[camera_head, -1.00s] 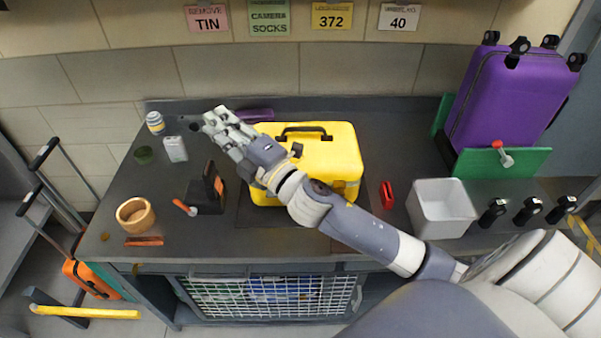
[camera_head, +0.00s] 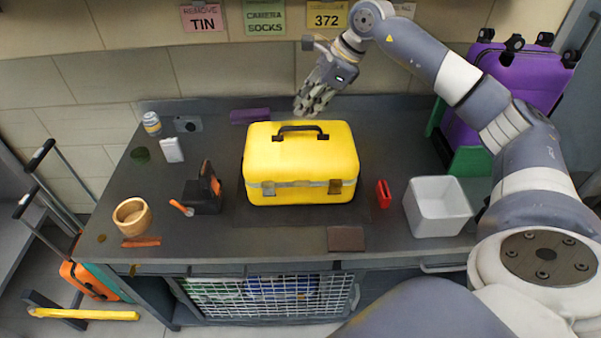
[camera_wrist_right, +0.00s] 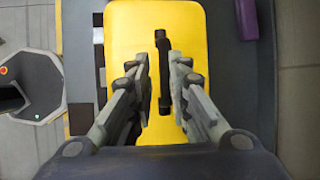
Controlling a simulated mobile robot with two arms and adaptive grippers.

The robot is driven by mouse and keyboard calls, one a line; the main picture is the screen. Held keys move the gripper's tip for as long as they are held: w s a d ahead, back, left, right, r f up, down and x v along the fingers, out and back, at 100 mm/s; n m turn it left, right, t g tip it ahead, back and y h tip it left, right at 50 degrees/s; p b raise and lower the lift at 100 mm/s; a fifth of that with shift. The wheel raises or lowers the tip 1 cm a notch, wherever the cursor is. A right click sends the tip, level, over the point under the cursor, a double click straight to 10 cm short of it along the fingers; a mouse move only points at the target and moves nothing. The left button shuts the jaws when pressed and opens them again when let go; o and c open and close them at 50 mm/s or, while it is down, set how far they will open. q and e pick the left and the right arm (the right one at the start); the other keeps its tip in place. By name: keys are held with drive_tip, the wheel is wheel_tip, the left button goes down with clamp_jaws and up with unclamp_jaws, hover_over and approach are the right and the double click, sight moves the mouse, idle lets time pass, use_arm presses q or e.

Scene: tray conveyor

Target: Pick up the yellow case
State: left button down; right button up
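The yellow case (camera_head: 300,164) stands upright on the dark workbench with its black handle (camera_head: 300,129) on top. My right gripper (camera_head: 309,108) is raised above and behind the case's back edge, fingers pointing down, with nothing in it. In the right wrist view the case (camera_wrist_right: 136,50) lies under the gripper (camera_wrist_right: 161,95). Its two fingers are apart there, one on either side of the handle (camera_wrist_right: 163,70) as seen from above. The head view shows the fingers higher than the handle. My left gripper is not in view.
A white bin (camera_head: 437,208) and a red item (camera_head: 383,193) are right of the case. A black-orange holder (camera_head: 203,190) and a wooden cup (camera_head: 133,217) are left. A purple suitcase (camera_head: 515,95) stands back right. A purple bar (camera_head: 250,116) lies behind the case.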

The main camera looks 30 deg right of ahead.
sight(302, 128)
drive_tip(key=shift+h, duration=0.5)
drive_tip(key=f, duration=0.1)
drive_tip(key=d+f+p, duration=0.1)
drive_tip(key=f, duration=0.1)
drive_tip(key=w+f, duration=0.1)
drive_tip(key=shift+d+f, duration=0.3)
drive_tip(key=shift+d, duration=0.1)
drive_tip(key=shift+w+a+f+p, duration=0.15)
drive_tip(key=shift+f+p, duration=0.1)
drive_tip(key=shift+p, duration=0.2)
drive_tip(key=p+x, duration=0.2)
drive_tip(key=x, duration=0.2)
drive_tip(key=shift+a+f, duration=0.1)
drive_tip(key=shift+a, duration=0.1)
drive_tip(key=shift+w+f, duration=0.1)
drive_tip(key=shift+f, duration=0.1)
clamp_jaws()
